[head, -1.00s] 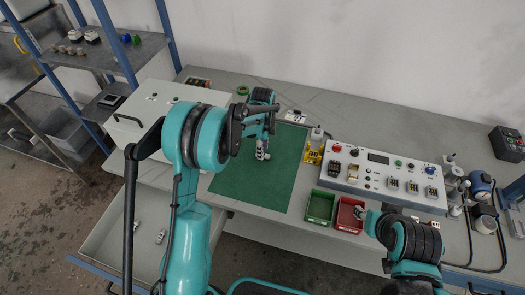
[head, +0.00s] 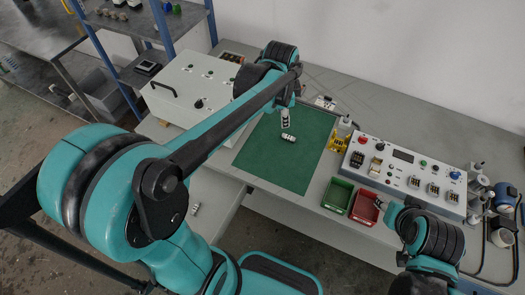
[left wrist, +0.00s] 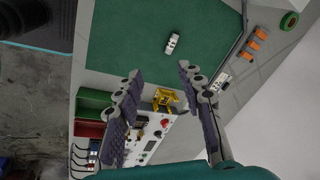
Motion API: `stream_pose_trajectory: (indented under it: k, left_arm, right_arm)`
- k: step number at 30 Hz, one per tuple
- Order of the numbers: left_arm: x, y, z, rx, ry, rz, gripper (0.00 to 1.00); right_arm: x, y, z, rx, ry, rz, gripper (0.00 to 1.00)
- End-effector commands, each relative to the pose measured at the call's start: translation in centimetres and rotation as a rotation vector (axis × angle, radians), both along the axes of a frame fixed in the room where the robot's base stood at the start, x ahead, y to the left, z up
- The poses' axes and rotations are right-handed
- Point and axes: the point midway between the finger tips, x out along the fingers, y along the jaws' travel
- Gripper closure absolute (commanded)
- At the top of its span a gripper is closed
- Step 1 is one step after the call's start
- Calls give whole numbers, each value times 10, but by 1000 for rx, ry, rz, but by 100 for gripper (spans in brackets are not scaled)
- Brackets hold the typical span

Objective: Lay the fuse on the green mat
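A small silver-white fuse (head: 288,137) lies flat on the green mat (head: 270,165). The left wrist view shows the same fuse (left wrist: 172,44) on the mat (left wrist: 125,45), with clear mat around it. My left gripper (head: 285,120) is just above and behind the fuse in the head view. In the left wrist view my left gripper (left wrist: 160,70) has its fingers wide apart with nothing between them, and the fuse is apart from them. My right gripper (head: 381,203) is over the red bin's edge; its fingers are too small to read.
A green bin (head: 338,193) and a red bin (head: 364,207) stand right of the mat. A yellow holder (head: 339,145) and a white control panel (head: 402,170) stand behind them. A white box (head: 190,90) is left of the mat. A loose part (head: 195,208) lies lower left.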

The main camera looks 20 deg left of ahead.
Motion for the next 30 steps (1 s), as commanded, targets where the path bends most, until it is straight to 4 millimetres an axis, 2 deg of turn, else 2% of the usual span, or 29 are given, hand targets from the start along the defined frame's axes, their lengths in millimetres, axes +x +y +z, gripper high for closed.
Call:
stream_pose_trajectory:
  k: [1, 6, 9, 13, 19, 30]
  left_arm:
    - [-21, 0, 8, -23, -36, 86, 62]
    - [-80, 1, 21, -131, -161, 396, 62]
    - [-111, 2, 19, -210, -227, 567, 62]
    - [-141, 2, 10, -311, -296, 746, 62]
    - [-162, 2, -1, -404, -346, 891, 62]
    - [-164, 2, -4, -418, -352, 911, 62]
  right_arm:
    - [0, 0, 0, 0, 0, 0, 60]
    - [0, 0, 0, 0, 0, 0, 60]
    - [0, 0, 0, 0, 0, 0, 60]
    - [0, 0, 0, 0, 0, 0, 60]
    - [0, 0, 0, 0, 0, 0, 60]
    - [0, 0, -2, 0, 0, 0, 60]
